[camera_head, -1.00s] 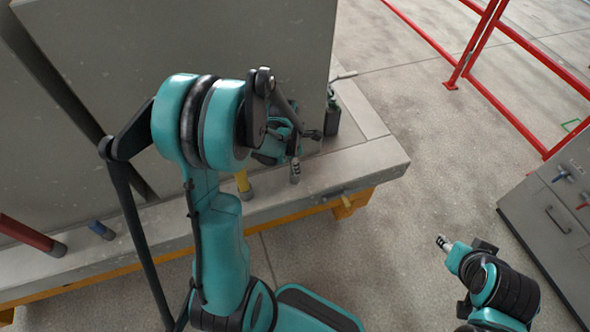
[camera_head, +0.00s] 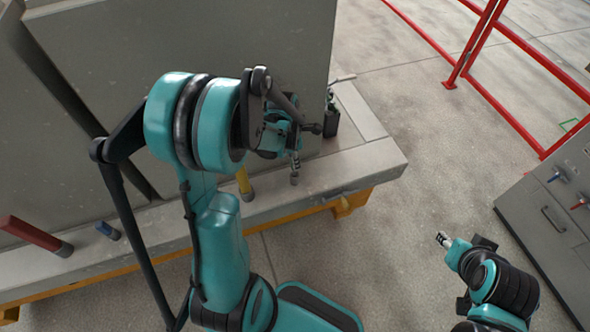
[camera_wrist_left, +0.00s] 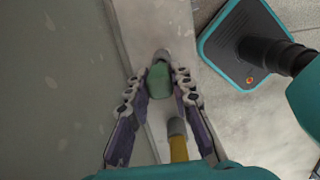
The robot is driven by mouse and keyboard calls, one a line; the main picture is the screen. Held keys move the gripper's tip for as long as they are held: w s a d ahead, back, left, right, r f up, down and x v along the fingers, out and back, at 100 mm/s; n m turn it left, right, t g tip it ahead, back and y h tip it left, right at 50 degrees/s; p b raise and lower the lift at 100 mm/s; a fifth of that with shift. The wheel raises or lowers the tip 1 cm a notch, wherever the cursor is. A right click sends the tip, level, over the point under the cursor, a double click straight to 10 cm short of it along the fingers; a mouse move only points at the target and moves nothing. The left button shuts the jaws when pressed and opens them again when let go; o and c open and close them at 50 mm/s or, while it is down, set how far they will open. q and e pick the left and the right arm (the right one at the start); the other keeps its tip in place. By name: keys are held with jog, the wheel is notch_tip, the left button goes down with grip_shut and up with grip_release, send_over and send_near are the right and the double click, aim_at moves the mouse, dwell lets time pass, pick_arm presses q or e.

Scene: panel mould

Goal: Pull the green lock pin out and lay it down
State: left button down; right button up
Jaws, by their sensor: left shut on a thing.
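The green lock pin (camera_wrist_left: 159,80) shows in the left wrist view, a short green body with a grey end beyond it. My left gripper (camera_wrist_left: 160,92) is shut on it, one finger on each side. In the head view my left gripper (camera_head: 295,162) points down over the pale ledge (camera_head: 355,165), to the right of the yellow rod. The green of the pin is hidden there, and I cannot tell whether its end is clear of the ledge. My right gripper (camera_head: 444,240) hangs over the floor, away from the ledge; its jaws are too small to read.
A yellow rod (camera_head: 243,183) stands close to my left gripper. Blue (camera_head: 107,230) and red (camera_head: 34,234) rods are farther left. A tall grey panel (camera_head: 130,80) rises behind the ledge. A grey cabinet (camera_head: 555,220) and red railing (camera_head: 510,115) are at right. The ledge's right end has bare room.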

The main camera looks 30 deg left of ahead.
pick_arm(q)
jog(key=shift+r+p, duration=1.05)
jog(key=shift+r, duration=0.6)
jog(key=shift+r+p, duration=1.45)
jog(key=shift+r, duration=0.6)
jog(key=shift+f, duration=0.1)
